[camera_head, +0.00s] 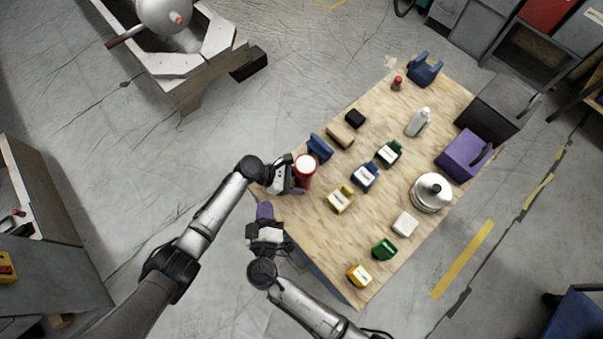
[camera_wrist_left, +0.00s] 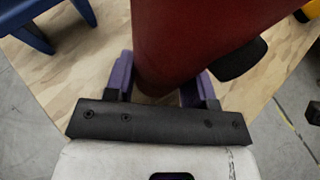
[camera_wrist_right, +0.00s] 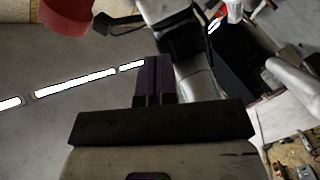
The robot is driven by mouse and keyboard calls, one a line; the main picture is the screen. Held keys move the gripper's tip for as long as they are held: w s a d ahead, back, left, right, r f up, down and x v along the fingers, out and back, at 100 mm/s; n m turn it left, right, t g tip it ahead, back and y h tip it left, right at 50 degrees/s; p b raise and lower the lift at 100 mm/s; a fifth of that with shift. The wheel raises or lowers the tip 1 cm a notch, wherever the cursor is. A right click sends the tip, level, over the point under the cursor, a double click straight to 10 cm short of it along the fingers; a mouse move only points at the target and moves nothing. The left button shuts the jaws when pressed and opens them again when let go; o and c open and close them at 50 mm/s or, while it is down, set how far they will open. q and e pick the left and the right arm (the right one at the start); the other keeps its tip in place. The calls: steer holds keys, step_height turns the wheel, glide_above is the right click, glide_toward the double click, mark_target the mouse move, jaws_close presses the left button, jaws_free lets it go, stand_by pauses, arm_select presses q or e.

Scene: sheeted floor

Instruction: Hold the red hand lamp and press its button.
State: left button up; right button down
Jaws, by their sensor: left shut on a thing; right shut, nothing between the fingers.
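The red hand lamp (camera_head: 305,182) stands roughly upright at the table's left edge, with its round white face up. My left gripper (camera_head: 297,184) is shut around its body. In the left wrist view the red body (camera_wrist_left: 190,40) sits between the purple fingers (camera_wrist_left: 160,85), with a black knob-like part on its right side. I cannot tell if the lamp touches the table. My right gripper (camera_head: 265,212) is shut and empty, off the table edge, below and left of the lamp. The right wrist view shows its closed fingers (camera_wrist_right: 153,78) and part of the lamp (camera_wrist_right: 66,14) at upper left.
The wooden table (camera_head: 300,228) carries a blue holder (camera_head: 320,148) close to the lamp, a yellow-and-white block (camera_head: 341,199), a blue one (camera_head: 365,177), a metal pot (camera_head: 431,193) and a purple box (camera_head: 464,156). Floor left of the table is open.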

steer(key=w+d, duration=0.5)
steer(key=w, duration=0.1)
stand_by(0.3)
steer(key=shift+w+d+f, duration=0.1)
steer(key=shift+w+d, duration=0.1)
steer(key=shift+d, duration=0.05)
stand_by(1.9)
steer(key=shift+w+d, duration=0.15)
steer(key=shift+w, duration=0.05)
steer(key=shift+w+d, duration=0.1)
stand_by(0.6)
steer(key=shift+s+a, duration=0.4)
steer(key=shift+s, duration=0.05)
stand_by(0.4)
steer(key=s+a, duration=0.4)
steer(key=shift+s, duration=0.3)
